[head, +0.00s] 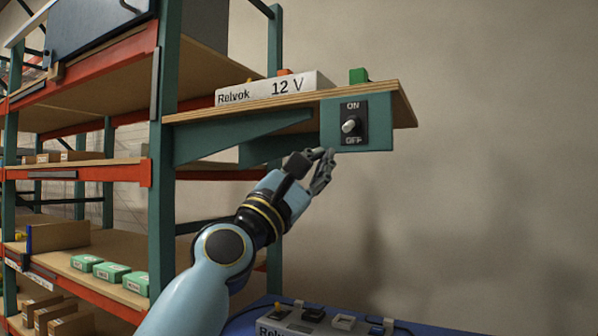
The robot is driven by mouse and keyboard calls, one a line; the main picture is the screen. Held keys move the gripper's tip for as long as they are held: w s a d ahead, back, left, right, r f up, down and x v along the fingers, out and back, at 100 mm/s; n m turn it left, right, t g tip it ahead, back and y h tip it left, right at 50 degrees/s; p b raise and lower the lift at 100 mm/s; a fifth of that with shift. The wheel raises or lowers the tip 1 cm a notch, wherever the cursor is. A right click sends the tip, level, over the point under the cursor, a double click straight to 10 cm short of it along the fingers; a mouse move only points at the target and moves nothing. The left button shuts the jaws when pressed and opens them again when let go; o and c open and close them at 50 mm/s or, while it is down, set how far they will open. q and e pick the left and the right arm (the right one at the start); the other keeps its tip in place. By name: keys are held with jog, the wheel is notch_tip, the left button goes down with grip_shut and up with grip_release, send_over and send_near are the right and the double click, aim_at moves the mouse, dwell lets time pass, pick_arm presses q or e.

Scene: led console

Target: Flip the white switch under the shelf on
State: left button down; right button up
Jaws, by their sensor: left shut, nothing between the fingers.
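The white switch (349,125) is a small toggle knob on a black plate (361,112) marked ON above and OFF below. The plate sits on a teal panel (380,135) under the front edge of the wooden shelf (403,104). The knob shows near the middle of the plate, slightly low; its exact tilt is hard to tell. My left gripper (326,156) is shut and empty, just below and left of the plate, its fingertips near the panel's lower edge. It appears apart from the knob. My right gripper is not in view.
A white box (270,91) marked Relvok 12 V and a green block (358,75) stand on the shelf. A teal bracket (215,138) runs beneath it. A storage rack fills the left. A second console (300,322) lies below on a blue surface. Space right of the shelf is clear.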

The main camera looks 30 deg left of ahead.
aim_at(349, 126)
pick_arm(q)
jog(key=shift+s+d+r+p, duration=0.25)
jog(key=shift+s+d+r, duration=0.1)
jog(key=shift+d+r, duration=0.2)
jog(key=shift+s+d+r+p, duration=0.2)
jog(key=shift+s+d+r, duration=0.15)
jog(key=shift+d+r, duration=0.15)
jog(key=shift+w, duration=0.1)
